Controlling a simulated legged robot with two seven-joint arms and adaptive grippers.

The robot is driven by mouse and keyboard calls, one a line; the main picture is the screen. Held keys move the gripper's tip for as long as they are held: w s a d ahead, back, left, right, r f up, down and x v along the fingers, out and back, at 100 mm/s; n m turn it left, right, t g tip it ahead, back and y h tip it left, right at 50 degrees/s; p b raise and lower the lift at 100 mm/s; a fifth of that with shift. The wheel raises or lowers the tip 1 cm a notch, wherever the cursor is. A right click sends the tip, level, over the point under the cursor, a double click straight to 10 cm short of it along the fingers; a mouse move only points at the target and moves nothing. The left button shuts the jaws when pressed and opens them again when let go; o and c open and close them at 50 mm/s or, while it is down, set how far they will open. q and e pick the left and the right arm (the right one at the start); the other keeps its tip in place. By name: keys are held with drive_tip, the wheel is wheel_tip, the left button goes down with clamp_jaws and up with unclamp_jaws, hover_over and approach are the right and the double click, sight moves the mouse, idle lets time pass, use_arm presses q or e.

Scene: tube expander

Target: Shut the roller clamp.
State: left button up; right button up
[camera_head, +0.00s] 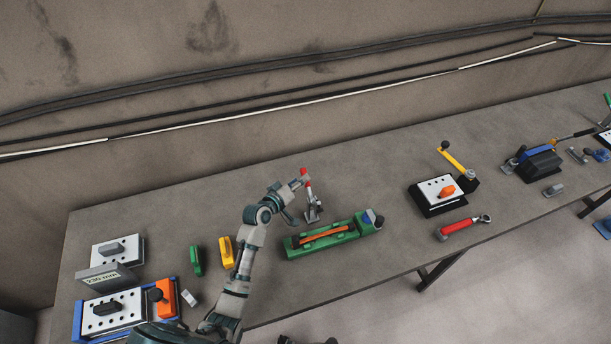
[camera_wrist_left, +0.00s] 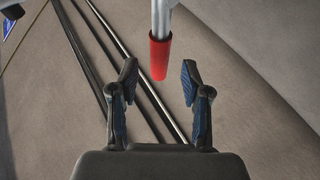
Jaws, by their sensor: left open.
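The clamp (camera_head: 313,212) stands on the table near its middle as a small grey metal body. Its lever points up and ends in a red grip (camera_head: 309,190). My left gripper (camera_head: 303,178) is at the top of this lever, partly covering it. In the left wrist view the red grip (camera_wrist_left: 160,58) hangs from a grey rod at the top, in line with the gap between the two fingers. The fingers (camera_wrist_left: 156,85) are open and apart, with the grip touching neither. My right gripper does not show.
A green fixture (camera_head: 297,250) with an orange strip lies just right of my left arm. Green (camera_head: 196,261) and yellow (camera_head: 226,252) blocks and a white-topped plate (camera_head: 125,322) are at the left. A yellow-levered device (camera_head: 456,157) stands further right. The table behind the clamp is clear.

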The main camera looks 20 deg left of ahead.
use_arm(q)
drive_tip(key=shift+x, duration=2)
clamp_jaws()
